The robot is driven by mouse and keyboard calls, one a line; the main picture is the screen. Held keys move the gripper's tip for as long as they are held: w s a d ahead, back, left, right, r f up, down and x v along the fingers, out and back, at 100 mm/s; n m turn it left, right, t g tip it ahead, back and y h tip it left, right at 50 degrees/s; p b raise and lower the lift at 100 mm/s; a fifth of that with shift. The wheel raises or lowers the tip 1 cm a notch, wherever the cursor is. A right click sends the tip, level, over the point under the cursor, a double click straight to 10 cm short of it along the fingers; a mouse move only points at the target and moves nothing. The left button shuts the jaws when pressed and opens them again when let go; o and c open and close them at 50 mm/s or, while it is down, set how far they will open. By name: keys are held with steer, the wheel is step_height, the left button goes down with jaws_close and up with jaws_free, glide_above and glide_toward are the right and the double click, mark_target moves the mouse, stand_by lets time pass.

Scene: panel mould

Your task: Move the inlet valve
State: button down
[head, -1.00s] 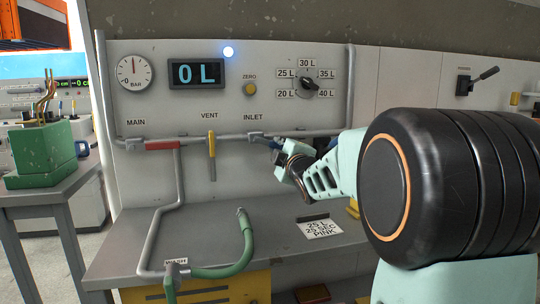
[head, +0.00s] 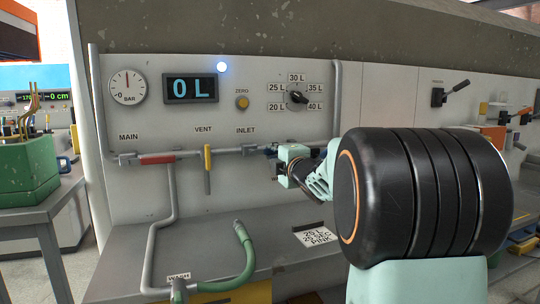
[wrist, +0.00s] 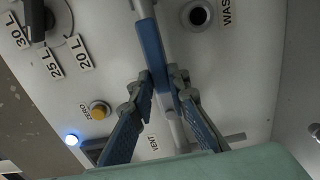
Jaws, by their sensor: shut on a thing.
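The inlet valve's blue handle (head: 268,151) sits on the grey pipe under the INLET label, mostly hidden by my gripper in the head view. In the wrist view the blue handle (wrist: 149,45) runs roughly along the pipe. My gripper (wrist: 162,80) has one finger on each side of it and is shut on it. In the head view my gripper (head: 284,158) is against the pipe at the right of the INLET label, with its fingertips hard to make out.
The red main handle (head: 157,159) lies along the pipe; the yellow vent handle (head: 207,170) hangs down. The display (head: 191,88) reads 0 L. A dial (head: 297,97) is above right. A green hose (head: 246,250) and a note card (head: 314,237) are on the bench (head: 130,245).

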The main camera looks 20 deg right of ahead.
steer(key=shift+r, duration=0.15)
steer(key=c, duration=1.8)
jaws_free()
steer(key=shift+c, duration=0.2)
steer(key=s, duration=1.2)
